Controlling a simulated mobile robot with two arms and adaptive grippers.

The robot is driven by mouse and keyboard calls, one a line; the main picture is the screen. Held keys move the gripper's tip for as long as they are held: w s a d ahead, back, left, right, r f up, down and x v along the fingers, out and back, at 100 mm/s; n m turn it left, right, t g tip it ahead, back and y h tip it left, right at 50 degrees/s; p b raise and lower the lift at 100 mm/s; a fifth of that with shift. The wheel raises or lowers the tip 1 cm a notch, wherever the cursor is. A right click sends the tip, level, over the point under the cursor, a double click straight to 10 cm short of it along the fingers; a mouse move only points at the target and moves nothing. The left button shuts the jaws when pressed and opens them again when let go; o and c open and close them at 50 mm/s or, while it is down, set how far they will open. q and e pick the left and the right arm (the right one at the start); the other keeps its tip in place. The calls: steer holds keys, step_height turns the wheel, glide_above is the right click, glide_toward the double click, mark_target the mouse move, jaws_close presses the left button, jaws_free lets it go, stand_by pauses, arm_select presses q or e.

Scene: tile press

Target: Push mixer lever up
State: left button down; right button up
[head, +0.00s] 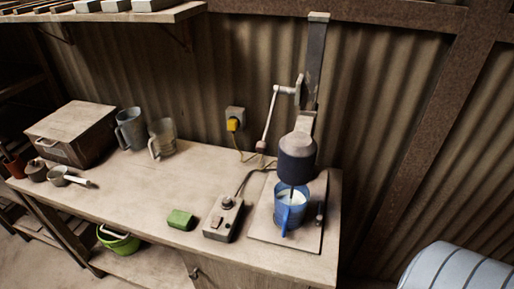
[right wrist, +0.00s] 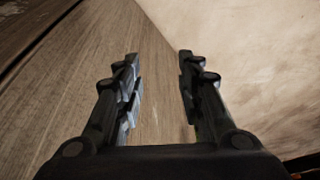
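The mixer (head: 297,157) stands at the right end of the workbench, its dark motor head on an upright metal post (head: 316,60). A blue jug (head: 290,207) with pale contents stands on the base plate under the head. My right gripper (right wrist: 158,75) is open and empty in the right wrist view, in front of a wooden surface. Neither gripper shows in the head view.
A control box (head: 223,218) with a knob and a green block (head: 180,219) lie left of the mixer. Two mugs (head: 131,128) and a box (head: 71,134) stand at the bench's left. A yellow plug (head: 233,124) sits behind the lever.

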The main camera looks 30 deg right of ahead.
mark_target(260, 151)
steer(key=w+a+r+m+t+y, duration=0.2)
steer(key=w+a+r+m+t, duration=0.3)
steer(key=r, duration=0.6)
steer(key=w+a+r+m+t+y, duration=0.2)
steer(key=w+r+m+t, duration=0.15)
steer(key=w+r, duration=0.6)
steer(key=w+a+r+m+t+y, duration=0.2)
steer(key=w+a+r+m+t, duration=0.25)
steer(key=r, duration=0.85)
steer(key=w+d+r+m+t+h, duration=0.2)
steer(key=d+r+m+t+h, duration=0.6)
steer(key=m, duration=0.7)
steer(key=s+d+f+m+g+h, duration=0.1)
steer(key=s+d+m+g+h, duration=0.1)
steer(key=d+m+g+h, duration=0.5)
steer(key=s+d+m+g+h, duration=0.2)
steer(key=d+m+g+h, duration=0.1)
steer(key=m+h, duration=0.8)
steer(key=w+d+r+p, duration=0.1)
steer(key=w+d, duration=0.1)
steer(key=w+d+r+m+y+p, duration=0.1)
steer(key=w+d+p, duration=0.1)
steer(key=w+d+r+y+p, duration=0.1)
steer(key=w+d, duration=0.1)
steer(key=d, duration=0.1)
steer(key=shift+w+r+m+p, duration=0.1)
steer(key=shift+r+m+p, duration=0.05)
steer(key=shift+m+p, duration=0.15)
steer(key=shift+w+d, duration=0.3)
steer(key=shift+d, duration=0.1)
